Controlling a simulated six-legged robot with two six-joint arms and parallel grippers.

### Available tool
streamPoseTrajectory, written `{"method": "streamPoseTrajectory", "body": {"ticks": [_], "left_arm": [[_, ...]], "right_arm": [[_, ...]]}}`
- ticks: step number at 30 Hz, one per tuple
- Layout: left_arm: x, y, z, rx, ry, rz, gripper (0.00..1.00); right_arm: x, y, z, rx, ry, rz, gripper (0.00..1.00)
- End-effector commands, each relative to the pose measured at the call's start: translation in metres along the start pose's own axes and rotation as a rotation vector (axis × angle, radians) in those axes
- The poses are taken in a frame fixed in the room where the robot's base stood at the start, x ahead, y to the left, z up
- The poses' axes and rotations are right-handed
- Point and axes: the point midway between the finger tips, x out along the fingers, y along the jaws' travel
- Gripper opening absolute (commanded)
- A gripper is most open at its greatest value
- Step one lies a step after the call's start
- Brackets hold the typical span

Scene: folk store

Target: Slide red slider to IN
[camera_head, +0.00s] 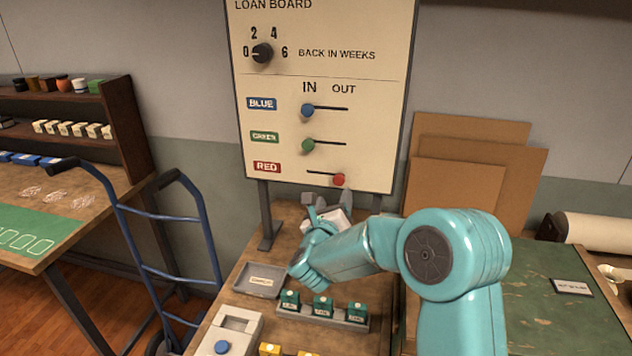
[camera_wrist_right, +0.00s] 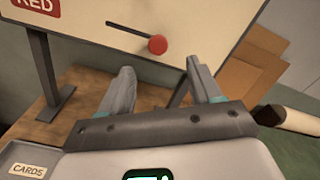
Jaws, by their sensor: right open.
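The loan board (camera_head: 360,135) stands upright on legs, with IN on the left and OUT on the right above three slots. The red slider (camera_head: 339,180) is a round knob at the right, OUT end of the lowest slot. It also shows in the right wrist view (camera_wrist_right: 158,45). The blue slider (camera_head: 307,111) and green slider (camera_head: 307,146) are at the left, IN ends. My right gripper (camera_head: 325,200) is below the board's lower edge, under the red slider. In the right wrist view its fingers (camera_wrist_right: 160,85) are apart and empty, with the knob beyond them. My left gripper is out of view.
Below my right arm a rack holds several green blocks (camera_head: 322,305), beside a grey tray (camera_head: 260,280). Brown boards (camera_head: 480,165) lean on the wall at right. A blue hand truck (camera_head: 150,265) stands left. A board leg (camera_wrist_right: 42,70) is near the gripper.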

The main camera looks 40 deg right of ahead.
Motion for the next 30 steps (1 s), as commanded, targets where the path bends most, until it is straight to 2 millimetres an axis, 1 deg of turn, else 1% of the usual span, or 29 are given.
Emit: {"method": "streamPoseTrajectory", "body": {"ticks": [1,9,22,24,30], "left_arm": [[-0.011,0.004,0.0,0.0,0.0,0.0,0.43],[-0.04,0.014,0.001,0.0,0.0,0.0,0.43],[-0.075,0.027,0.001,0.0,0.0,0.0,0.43],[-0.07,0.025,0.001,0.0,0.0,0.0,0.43],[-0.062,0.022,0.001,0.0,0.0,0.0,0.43]], "right_arm": [[0.006,-0.003,0.004,-0.003,0.003,0.0,0.64],[0.038,-0.003,0.004,-0.004,0.003,0.001,0.64],[0.092,-0.002,0.002,-0.003,0.002,0.001,0.64],[0.092,0.001,-0.001,-0.002,0.0,0.002,0.64],[0.093,0.002,-0.002,-0.001,0.0,0.002,0.64]]}}
